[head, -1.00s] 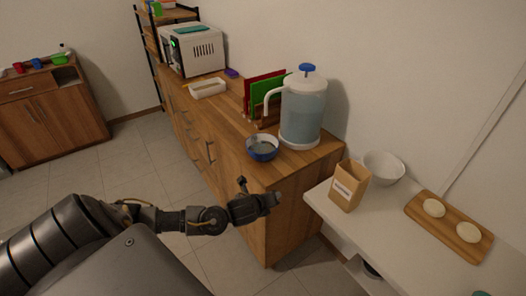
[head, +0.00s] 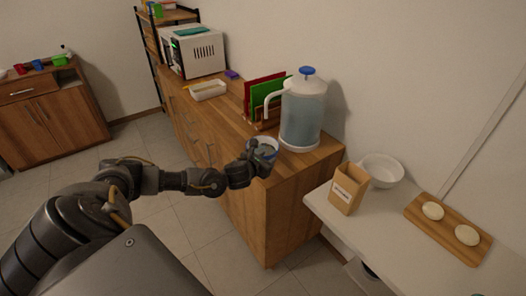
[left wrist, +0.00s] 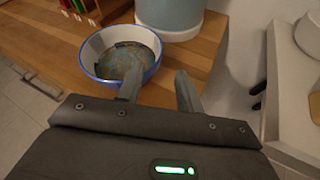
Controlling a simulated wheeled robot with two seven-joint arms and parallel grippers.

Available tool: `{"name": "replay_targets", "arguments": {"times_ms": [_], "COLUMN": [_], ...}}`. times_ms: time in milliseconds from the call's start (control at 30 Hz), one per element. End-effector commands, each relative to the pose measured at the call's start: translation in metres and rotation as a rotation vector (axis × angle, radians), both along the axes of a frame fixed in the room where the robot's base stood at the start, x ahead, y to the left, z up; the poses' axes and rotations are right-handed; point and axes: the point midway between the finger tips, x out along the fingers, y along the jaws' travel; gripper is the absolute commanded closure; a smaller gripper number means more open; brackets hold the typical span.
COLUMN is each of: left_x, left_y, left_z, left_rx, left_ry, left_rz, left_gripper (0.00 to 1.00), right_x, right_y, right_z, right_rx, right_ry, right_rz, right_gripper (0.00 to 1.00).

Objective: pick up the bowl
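I cannot tell whether either finger touches the bowl. A white bowl (head: 382,171) stands on the white table at the right. My right gripper is not in view.
A water dispenser (head: 303,112) stands just behind the blue bowl. Red and green boards (head: 262,94) in a rack, a white tray (head: 208,90) and a microwave (head: 196,50) are farther along the counter. A paper bag (head: 348,189) stands by the white bowl.

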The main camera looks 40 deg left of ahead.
Motion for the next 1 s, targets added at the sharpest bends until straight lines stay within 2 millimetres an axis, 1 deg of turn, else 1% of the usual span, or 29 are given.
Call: {"name": "replay_targets", "arguments": {"times_ms": [67, 233, 333, 533, 600, 700, 800, 1000], "left_x": [0.006, 0.008, 0.013, 0.035, 0.044, 0.051, 0.054, 0.055], "left_y": [0.001, 0.001, 0.002, 0.008, 0.009, 0.011, 0.012, 0.012], "left_z": [-0.002, -0.004, -0.005, -0.013, -0.018, -0.022, -0.024, -0.025], "left_rx": [-0.001, -0.001, 0.000, -0.001, -0.002, -0.002, -0.002, -0.001], "left_ry": [0.001, 0.002, 0.001, 0.002, 0.001, 0.001, 0.001, 0.001], "left_rz": [0.001, -0.001, 0.000, 0.002, 0.001, 0.000, 0.001, 0.000], "left_gripper": [0.64, 0.64, 0.64, 0.64, 0.64, 0.64, 0.64, 0.64], "right_x": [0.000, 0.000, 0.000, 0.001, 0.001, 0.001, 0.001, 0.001], "right_y": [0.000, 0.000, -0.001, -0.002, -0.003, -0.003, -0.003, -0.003], "right_z": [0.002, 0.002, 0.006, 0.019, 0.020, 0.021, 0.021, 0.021], "right_rx": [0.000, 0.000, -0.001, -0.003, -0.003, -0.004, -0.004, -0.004], "right_ry": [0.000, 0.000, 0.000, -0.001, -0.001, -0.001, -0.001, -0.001], "right_rz": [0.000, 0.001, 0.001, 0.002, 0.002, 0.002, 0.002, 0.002], "right_gripper": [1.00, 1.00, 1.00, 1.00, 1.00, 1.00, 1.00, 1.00]}}
